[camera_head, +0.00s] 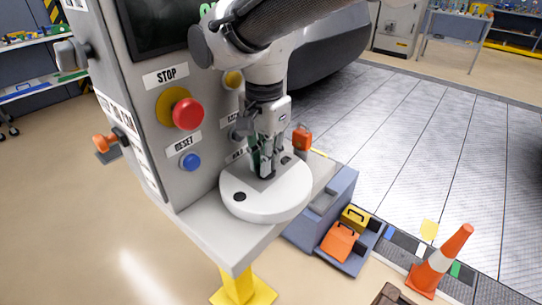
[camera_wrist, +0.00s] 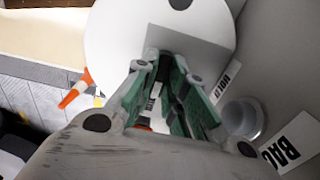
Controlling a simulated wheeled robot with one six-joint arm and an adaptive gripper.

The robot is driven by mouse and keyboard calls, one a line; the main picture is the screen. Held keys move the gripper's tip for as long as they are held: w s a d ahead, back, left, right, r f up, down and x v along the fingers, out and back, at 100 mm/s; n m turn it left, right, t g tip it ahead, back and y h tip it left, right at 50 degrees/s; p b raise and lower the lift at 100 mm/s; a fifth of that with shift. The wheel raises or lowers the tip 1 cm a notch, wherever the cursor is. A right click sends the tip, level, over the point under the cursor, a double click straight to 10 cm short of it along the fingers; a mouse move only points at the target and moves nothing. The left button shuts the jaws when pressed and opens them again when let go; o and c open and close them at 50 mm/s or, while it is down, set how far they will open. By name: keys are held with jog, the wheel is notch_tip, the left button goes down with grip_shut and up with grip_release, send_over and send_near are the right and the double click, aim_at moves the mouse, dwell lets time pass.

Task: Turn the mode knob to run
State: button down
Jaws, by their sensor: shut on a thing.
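My gripper (camera_head: 265,170) hangs beside the grey panel, fingers down at a white round disc (camera_head: 240,198) on the shelf. In the head view that area is largely hidden by my gripper. I cannot read any knob setting.
The grey panel (camera_head: 150,45) carries a red stop button (camera_head: 187,114) and a blue reset button (camera_head: 190,161). An orange-topped part (camera_head: 302,138) stands right of my gripper. An orange-and-white cone (camera_head: 440,262) and an orange case (camera_head: 340,242) are at lower right. The tiled floor beyond is open.

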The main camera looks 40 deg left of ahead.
jog(key=shift+r, duration=0.1)
jog(key=c, duration=1.5)
grip_release()
jog(key=shift+o, duration=0.2)
notch_tip(320, 180, up, 12)
